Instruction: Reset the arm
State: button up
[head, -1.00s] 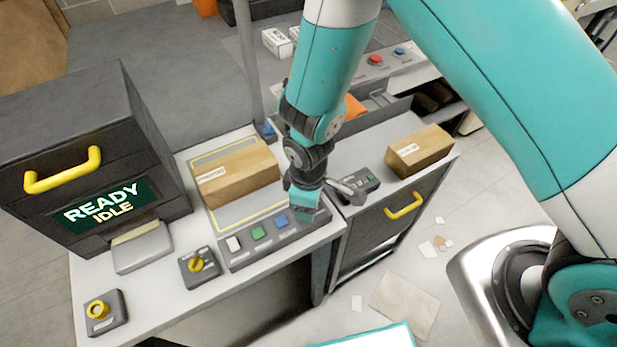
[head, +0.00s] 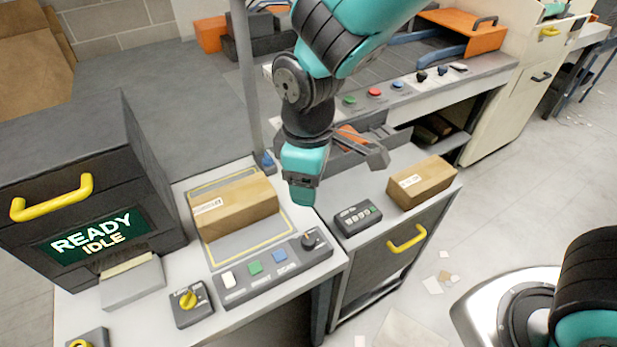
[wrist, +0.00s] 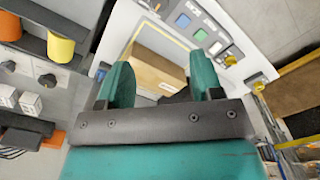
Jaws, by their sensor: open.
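My gripper (head: 302,188) hangs above the counter, just right of a cardboard box (head: 232,208). In the wrist view, the teal fingers of my gripper (wrist: 161,82) stand apart with nothing held between them. The same box shows beyond the fingers in the wrist view (wrist: 156,70), resting on the counter inside a yellow outline. My arm reaches in from the top of the head view.
A dark cabinet (head: 88,180) with a yellow handle and a "READY IDLE" screen stands left. A button panel (head: 270,268) lies in front of the box. A second box (head: 421,182) and a small keypad (head: 358,218) sit right. A grey post (head: 244,80) rises behind.

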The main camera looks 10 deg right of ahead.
dwell(0.4)
jog(key=s+d+r+m+y+b, duration=0.1)
jog(key=s+d+r+m+y, duration=0.3)
jog(key=s+r, duration=0.7)
jog(key=s+d+m, duration=0.1)
jog(key=s+d, duration=0.1)
jog(key=shift+d+r+m, duration=0.3)
jog(key=shift+d+m, duration=0.1)
